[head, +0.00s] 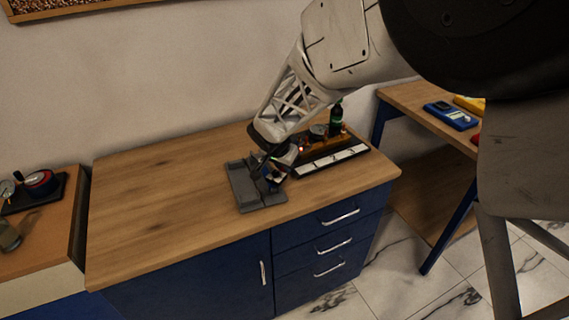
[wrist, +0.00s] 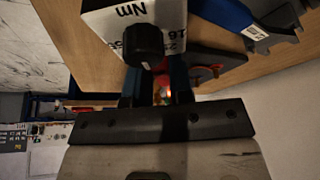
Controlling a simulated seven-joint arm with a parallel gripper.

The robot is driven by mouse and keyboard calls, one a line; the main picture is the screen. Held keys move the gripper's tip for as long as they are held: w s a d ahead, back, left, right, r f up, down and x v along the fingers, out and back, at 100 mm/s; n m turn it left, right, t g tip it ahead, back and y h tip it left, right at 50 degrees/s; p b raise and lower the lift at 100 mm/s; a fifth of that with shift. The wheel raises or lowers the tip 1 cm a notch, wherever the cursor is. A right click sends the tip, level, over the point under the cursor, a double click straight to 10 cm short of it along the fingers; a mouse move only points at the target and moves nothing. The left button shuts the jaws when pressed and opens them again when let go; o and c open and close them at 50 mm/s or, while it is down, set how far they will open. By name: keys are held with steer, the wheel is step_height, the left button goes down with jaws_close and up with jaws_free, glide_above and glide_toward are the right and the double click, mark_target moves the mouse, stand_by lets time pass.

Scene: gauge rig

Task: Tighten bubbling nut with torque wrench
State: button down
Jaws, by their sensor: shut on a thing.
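My gripper (wrist: 158,88) is shut, with its dark fingers reaching past the black bracket in the wrist view. In the head view my gripper (head: 275,163) is low over the workbench, just above the grey holder (head: 250,195). A white panel marked "Nm" (wrist: 110,22) and a black knob (wrist: 143,46) are close beyond the fingers. The gauge rig (head: 318,146) stands right of the gripper. I cannot make out the nut.
A dark bottle (head: 336,118) stands at the rig's back. The white strip (head: 330,161) runs along the rig's front. The left half of the workbench (head: 160,190) is clear.

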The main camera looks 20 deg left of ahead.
steer(key=shift+d+r+n+y, duration=0.1)
steer(key=shift+d+n+y, duration=0.3)
steer(key=shift+d+n, duration=0.55)
stand_by(0.7)
